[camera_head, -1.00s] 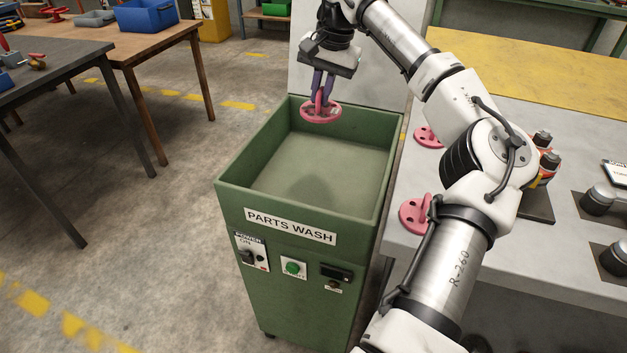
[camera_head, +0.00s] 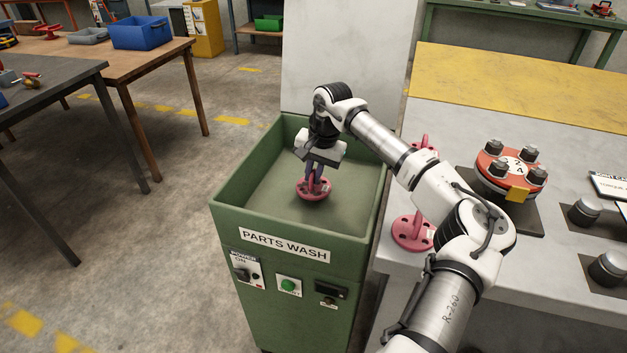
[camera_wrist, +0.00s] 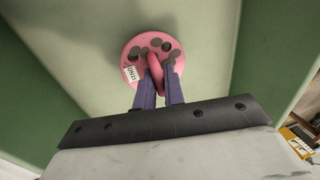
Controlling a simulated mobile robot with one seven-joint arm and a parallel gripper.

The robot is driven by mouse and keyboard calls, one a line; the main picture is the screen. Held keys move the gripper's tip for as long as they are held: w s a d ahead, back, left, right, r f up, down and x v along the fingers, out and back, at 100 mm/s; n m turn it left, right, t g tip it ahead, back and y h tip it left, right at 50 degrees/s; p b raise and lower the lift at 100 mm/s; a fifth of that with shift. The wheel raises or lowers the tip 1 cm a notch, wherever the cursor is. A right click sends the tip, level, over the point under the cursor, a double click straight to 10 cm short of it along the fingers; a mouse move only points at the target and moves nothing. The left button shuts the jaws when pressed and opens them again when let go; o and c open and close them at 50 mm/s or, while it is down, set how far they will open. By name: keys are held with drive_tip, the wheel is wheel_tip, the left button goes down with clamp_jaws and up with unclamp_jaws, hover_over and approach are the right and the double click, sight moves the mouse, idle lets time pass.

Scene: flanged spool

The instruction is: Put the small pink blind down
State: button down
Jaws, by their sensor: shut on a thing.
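The small pink blind (camera_head: 313,190) is a round pink disc with holes and an upright handle. It is inside the green parts wash basin (camera_head: 228,227), low over or on its floor; I cannot tell if it touches. My gripper (camera_head: 315,178) points down from above and is shut on the blind's handle. In the wrist view the blind (camera_wrist: 137,48) shows a white label and several grey round spots, with the handle between the purple fingers (camera_wrist: 159,88).
Two other pink blinds stand on the grey bench to the right, the nearer one (camera_head: 410,234) at its edge and another behind my arm (camera_head: 423,143). An orange flange with several bolts (camera_head: 511,168) stands farther right. The basin walls surround my gripper.

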sight(314, 186)
drive_tip(key=shift+f, duration=1.55)
drive_tip(key=c, duration=1.5)
unclamp_jaws()
wheel_tip(314, 186, up, 12)
drive_tip(key=d+b, duration=0.1)
drive_tip(key=d, duration=0.1)
drive_tip(key=shift+s+b, duration=0.35)
drive_tip(key=shift+b, duration=0.05)
drive_tip(key=shift+d, duration=0.1)
